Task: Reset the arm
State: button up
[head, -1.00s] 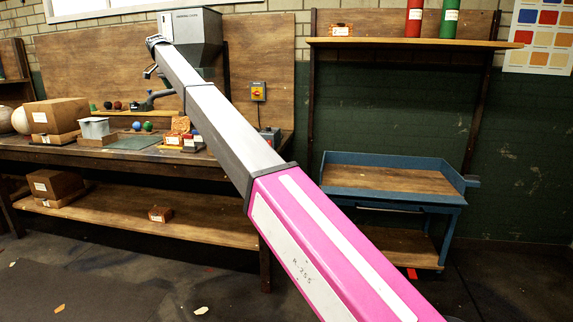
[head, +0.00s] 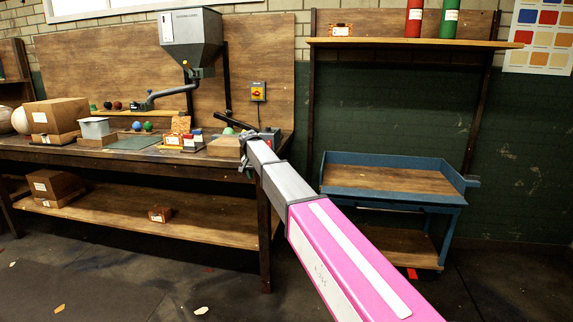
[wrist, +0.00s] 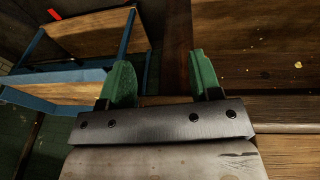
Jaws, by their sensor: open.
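My arm reaches from the lower right of the head view toward the right end of the wooden workbench (head: 60,152). My gripper (head: 245,150) is at the arm's far end, by the bench's right edge and front. In the wrist view its two green fingers (wrist: 161,75) stand wide apart. Nothing is between them. Past the fingers, the wrist view shows brown wooden surfaces and the blue-framed bench.
A blue-framed bench (head: 390,180) stands at the right, under a shelf (head: 415,43). Floor is open in front.

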jog(key=s+d+f, duration=1)
jog(key=d+f, duration=0.1)
jog(key=d, duration=0.2)
jog(key=s+d+f, duration=0.5)
jog(key=s+d, duration=0.1)
jog(key=s, duration=0.3)
jog(key=s+d+f+n+g+y, duration=0.1)
jog(key=s+d+f, duration=0.4)
jog(key=s, duration=0.5)
jog(key=s+d+f+n+g, duration=0.1)
jog(key=s+d+f, duration=0.3)
jog(key=s+d, duration=0.4)
jog(key=shift+s+d+f+y, duration=0.25)
jog(key=shift+s+f+y, duration=0.15)
jog(key=shift+s, duration=0.35)
